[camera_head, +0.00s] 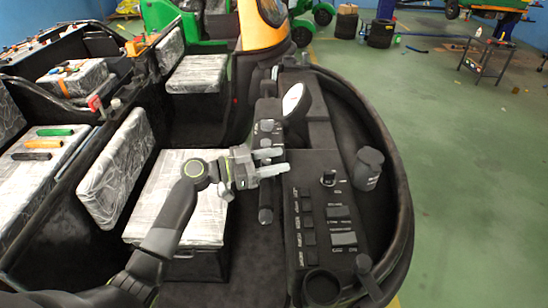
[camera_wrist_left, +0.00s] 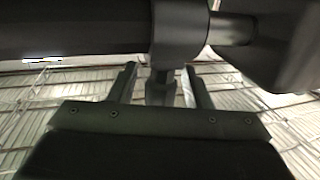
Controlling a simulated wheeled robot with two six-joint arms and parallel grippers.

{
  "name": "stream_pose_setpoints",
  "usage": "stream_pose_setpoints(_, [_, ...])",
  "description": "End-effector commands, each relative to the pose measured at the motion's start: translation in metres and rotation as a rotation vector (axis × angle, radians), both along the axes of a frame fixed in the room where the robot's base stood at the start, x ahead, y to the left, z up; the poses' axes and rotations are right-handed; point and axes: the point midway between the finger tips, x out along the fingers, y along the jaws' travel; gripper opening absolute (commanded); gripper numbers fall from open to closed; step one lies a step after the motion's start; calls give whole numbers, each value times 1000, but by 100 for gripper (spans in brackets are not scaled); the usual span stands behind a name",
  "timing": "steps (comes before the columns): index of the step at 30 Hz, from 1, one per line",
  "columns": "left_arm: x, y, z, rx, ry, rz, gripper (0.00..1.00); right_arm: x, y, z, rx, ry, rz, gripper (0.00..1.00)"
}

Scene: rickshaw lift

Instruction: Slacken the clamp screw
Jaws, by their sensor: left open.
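My left gripper (camera_head: 272,162) is open beside the black upright column (camera_head: 266,127) at the driver's panel, and its fingers point right across it. In the left wrist view the open gripper (camera_wrist_left: 160,85) has a small dark clamp screw (camera_wrist_left: 161,92) between its two fingers, with room on either side. The screw hangs below a dark round clamp collar (camera_wrist_left: 180,35) on a horizontal bar. I cannot tell whether a finger touches the screw. In the head view the screw is not distinguishable behind the gripper. My right gripper is not in view.
A black control panel (camera_head: 323,225) with switches lies right of the gripper. A patterned seat (camera_head: 170,190) is under my left arm. Green floor (camera_head: 460,170) is open at the right.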

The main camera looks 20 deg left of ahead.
Motion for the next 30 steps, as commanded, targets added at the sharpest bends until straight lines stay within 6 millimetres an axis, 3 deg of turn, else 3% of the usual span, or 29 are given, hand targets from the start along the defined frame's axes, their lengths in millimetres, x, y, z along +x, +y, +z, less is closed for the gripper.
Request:
stream_pose_setpoints(5, [0,0,0,0,0,0,45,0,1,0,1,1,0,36])
stream_pose_setpoints(15, [0,0,0,-1,1,0,0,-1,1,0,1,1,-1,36])
stream_pose_setpoints(30, [1,1,-1,-3,-1,141,0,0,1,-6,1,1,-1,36])
